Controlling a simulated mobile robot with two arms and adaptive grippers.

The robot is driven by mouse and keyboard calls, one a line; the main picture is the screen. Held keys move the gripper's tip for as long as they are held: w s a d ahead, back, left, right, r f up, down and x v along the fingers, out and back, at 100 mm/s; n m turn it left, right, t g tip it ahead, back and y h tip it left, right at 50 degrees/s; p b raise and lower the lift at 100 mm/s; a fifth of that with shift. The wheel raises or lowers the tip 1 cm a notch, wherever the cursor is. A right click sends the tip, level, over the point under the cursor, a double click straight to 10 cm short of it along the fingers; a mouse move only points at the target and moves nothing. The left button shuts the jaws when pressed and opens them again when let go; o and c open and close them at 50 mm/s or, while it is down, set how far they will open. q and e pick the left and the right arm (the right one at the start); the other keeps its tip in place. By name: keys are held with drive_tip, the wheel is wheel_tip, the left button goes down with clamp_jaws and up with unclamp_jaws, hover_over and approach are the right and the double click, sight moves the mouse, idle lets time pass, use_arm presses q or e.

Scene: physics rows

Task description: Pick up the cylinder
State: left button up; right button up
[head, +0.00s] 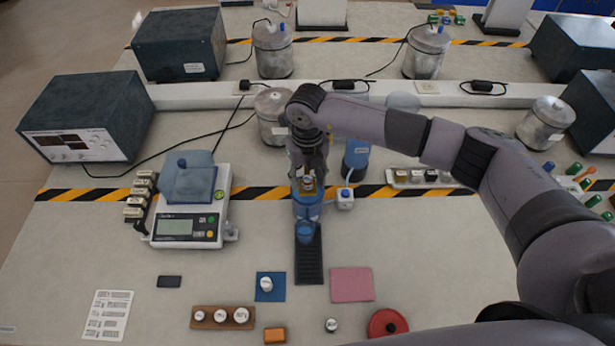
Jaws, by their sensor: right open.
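My right gripper (308,186) points down over the middle of the bench, its arm reaching in from the right. Its fingers are open, around or just above a small brownish and pale piece; I cannot tell if they touch it. Just below the fingers stands a clear blue cylinder-shaped vessel (308,211). A smaller blue round piece (305,234) is in front of it, at the far end of a black ribbed strip (309,265). I cannot tell which of these is the task's cylinder. The gripper hides part of the vessel. My left gripper is not in view.
A scale (188,228) stands to the left. A blue bottle (356,158) and a small white block (345,198) are close at the right. Metal canisters (272,112) stand behind. A wooden weight holder (222,318), blue mat (270,294) and pink mat (352,284) lie in front.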

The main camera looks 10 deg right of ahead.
drive_tip(key=shift+f, duration=0.45)
drive_tip(key=shift+c, duration=0.2)
clamp_jaws()
